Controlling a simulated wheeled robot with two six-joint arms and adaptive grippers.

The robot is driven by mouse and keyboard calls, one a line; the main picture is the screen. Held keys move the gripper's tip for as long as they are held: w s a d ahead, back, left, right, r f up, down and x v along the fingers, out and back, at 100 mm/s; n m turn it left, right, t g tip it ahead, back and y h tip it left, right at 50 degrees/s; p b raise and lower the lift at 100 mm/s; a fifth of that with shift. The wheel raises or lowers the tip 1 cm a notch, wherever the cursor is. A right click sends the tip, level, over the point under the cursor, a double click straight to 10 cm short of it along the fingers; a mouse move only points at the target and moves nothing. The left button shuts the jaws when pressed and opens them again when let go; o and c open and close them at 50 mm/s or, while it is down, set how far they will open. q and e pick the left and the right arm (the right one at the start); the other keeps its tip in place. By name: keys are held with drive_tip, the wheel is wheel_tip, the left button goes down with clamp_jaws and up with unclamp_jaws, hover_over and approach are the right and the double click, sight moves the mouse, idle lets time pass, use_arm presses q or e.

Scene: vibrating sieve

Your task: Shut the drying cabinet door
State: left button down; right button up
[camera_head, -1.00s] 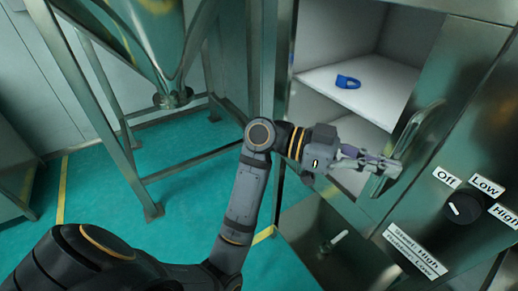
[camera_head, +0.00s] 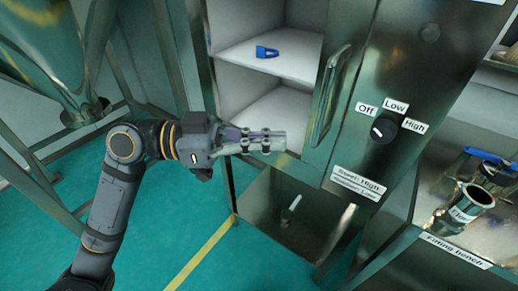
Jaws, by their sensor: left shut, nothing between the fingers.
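The drying cabinet's metal door (camera_head: 345,45) stands open, with its upright bar handle (camera_head: 330,92) to the right of the opening. The white interior (camera_head: 240,100) shows through the gap, with a blue object (camera_head: 266,52) on its shelf. My left gripper (camera_head: 280,141) points right in front of the opening, just left of the handle's lower end. Its fingers are together and hold nothing. I cannot tell whether a fingertip touches the door. It hides part of the lower compartment. My right gripper is out of view.
A dial (camera_head: 384,128) marked Off, Low and High is on the panel right of the door. A metal hopper frame (camera_head: 100,60) is at the left. Green floor (camera_head: 160,235) is clear below.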

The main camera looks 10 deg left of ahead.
use_arm(q)
drive_tip(key=shift+s+a+f+b, duration=0.1)
drive_tip(key=shift+s+a+b, duration=0.45)
drive_tip(key=shift+s, duration=0.15)
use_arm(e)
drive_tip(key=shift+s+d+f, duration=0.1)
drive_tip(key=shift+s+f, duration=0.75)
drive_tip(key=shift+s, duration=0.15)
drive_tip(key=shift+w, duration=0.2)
